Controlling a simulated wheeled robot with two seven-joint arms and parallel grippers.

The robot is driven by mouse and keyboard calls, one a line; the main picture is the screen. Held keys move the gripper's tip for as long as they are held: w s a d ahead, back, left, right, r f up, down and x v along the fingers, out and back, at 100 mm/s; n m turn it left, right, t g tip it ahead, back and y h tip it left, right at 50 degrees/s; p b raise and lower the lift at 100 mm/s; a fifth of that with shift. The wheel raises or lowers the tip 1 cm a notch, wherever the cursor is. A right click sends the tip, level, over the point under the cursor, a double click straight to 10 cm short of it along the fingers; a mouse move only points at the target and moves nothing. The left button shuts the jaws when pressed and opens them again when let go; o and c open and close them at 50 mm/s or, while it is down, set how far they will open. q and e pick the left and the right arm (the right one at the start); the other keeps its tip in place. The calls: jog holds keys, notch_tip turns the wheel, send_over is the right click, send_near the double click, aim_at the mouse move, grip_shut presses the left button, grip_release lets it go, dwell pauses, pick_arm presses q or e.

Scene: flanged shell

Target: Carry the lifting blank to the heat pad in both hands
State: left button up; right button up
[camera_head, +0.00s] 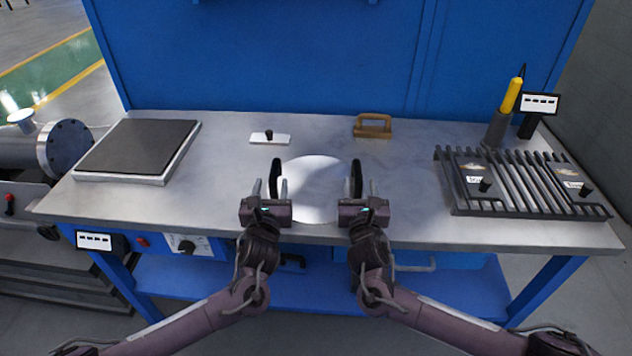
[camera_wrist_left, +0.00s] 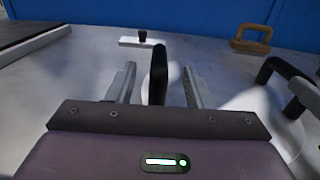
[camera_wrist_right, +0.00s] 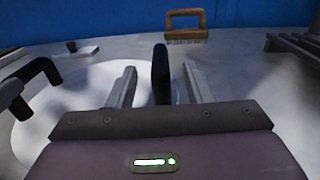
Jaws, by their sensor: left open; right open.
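The lifting blank is a round, shiny pale disc (camera_head: 315,192) lying near the middle of the bench's front edge, with a black handle at each side. My left gripper (camera_head: 271,188) is open, its fingers either side of the left handle (camera_wrist_left: 159,75). My right gripper (camera_head: 360,188) is open, its fingers either side of the right handle (camera_wrist_right: 160,72). Neither gripper is visibly closed on its handle. The heat pad is the dark square slab (camera_head: 138,147) on a pale base at the bench's left end. The disc's far edge blends into the glare.
A small white plate with a black knob (camera_head: 269,138) and a wooden-handled brush (camera_head: 373,126) lie behind the blank. A slatted rack (camera_head: 520,180) with two labelled plates and a yellow-handled tool (camera_head: 511,97) stand right. Bench between pad and blank is mostly clear.

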aim_at(273, 169)
pick_arm(q)
jog(key=w, duration=0.6)
jog(key=shift+w+d, duration=0.1)
jog(key=shift+w, duration=0.05)
pick_arm(e)
jog(key=w, duration=0.6)
jog(key=shift+w+d, duration=0.1)
jog(key=shift+w, duration=0.05)
pick_arm(q)
jog(key=shift+c, duration=0.5)
pick_arm(e)
jog(key=shift+c, duration=0.5)
pick_arm(q)
grip_shut()
pick_arm(e)
grip_shut()
jog(key=shift+d, duration=0.1)
pick_arm(q)
jog(key=shift+w+r, duration=0.1)
jog(key=shift+r, duration=0.25)
pick_arm(e)
jog(key=shift+w+r, duration=0.1)
jog(key=shift+r, duration=0.2)
